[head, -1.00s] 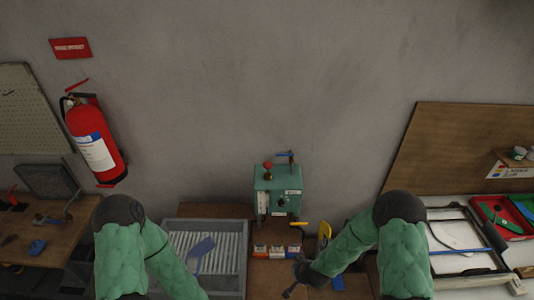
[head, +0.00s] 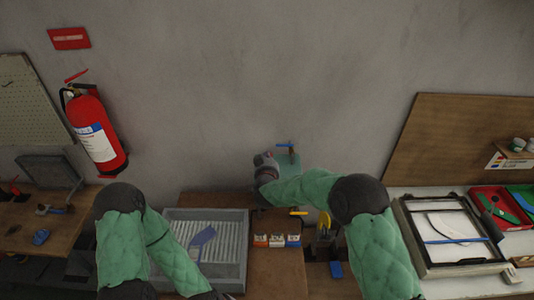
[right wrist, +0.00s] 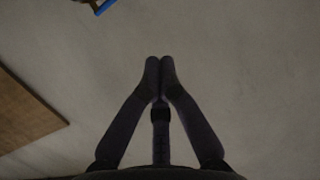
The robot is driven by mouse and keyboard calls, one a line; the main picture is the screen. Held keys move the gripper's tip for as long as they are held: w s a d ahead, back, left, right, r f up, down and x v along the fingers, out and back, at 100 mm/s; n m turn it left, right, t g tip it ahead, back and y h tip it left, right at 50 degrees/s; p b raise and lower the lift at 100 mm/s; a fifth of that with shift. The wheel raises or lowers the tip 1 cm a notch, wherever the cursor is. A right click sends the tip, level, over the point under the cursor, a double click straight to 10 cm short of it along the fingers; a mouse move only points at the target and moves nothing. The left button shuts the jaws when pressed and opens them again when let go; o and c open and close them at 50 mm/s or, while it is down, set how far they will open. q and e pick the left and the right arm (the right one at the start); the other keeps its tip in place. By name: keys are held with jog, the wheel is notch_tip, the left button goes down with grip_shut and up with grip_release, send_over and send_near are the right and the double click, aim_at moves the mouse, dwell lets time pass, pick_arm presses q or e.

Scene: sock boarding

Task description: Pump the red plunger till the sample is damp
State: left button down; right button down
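The sample cannot be made out.
A blue-handled lever (head: 286,147) rises from the machine's top; its blue part shows in the right wrist view (right wrist: 104,6). A grey ribbed tray (head: 235,262) lies left of centre. Small labelled containers (head: 277,241) stand before the machine. A framed screen (head: 460,268) lies at right.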

jog(key=p+x, duration=0.2)
jog(key=x, duration=0.8)
jog(key=shift+w+f, duration=0.1)
jog(key=shift+f, duration=0.05)
notch_tip(320, 180, down, 2)
jog(key=shift+f+p, duration=0.25)
jog(key=shift+p, duration=0.35)
jog(key=shift+f, duration=0.65)
jog(key=shift+f, duration=0.1)
